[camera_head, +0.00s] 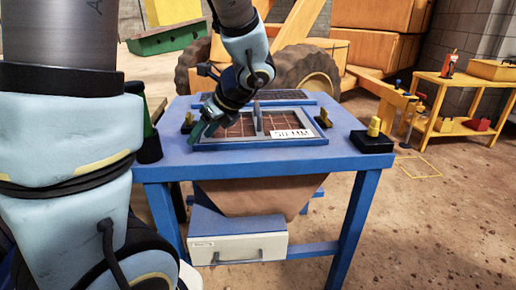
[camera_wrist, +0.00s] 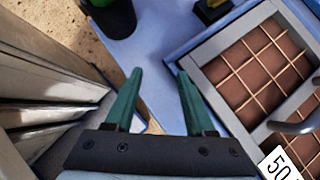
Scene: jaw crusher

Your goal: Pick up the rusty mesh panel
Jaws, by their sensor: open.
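The rusty mesh panel (camera_head: 241,126) lies flat in a blue frame on top of the blue table. It has a grey rim, a reddish-brown grid, an upright grey handle (camera_head: 258,117) and a white label (camera_head: 292,134). In the wrist view its grid (camera_wrist: 253,70) fills the right side, with the handle (camera_wrist: 296,127) at the right edge. My gripper (camera_head: 200,132) is at the panel's left side, apart from the handle. In the wrist view its two green fingers (camera_wrist: 160,75) are spread with nothing between them, over the blue tabletop left of the panel.
Black-based yellow clamps (camera_head: 323,118) flank the panel, and a larger black block with a yellow knob (camera_head: 374,129) sits at the right corner. A green bottle (camera_head: 148,133) in a black holder is at the left edge. A dark panel (camera_head: 262,96) lies behind.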

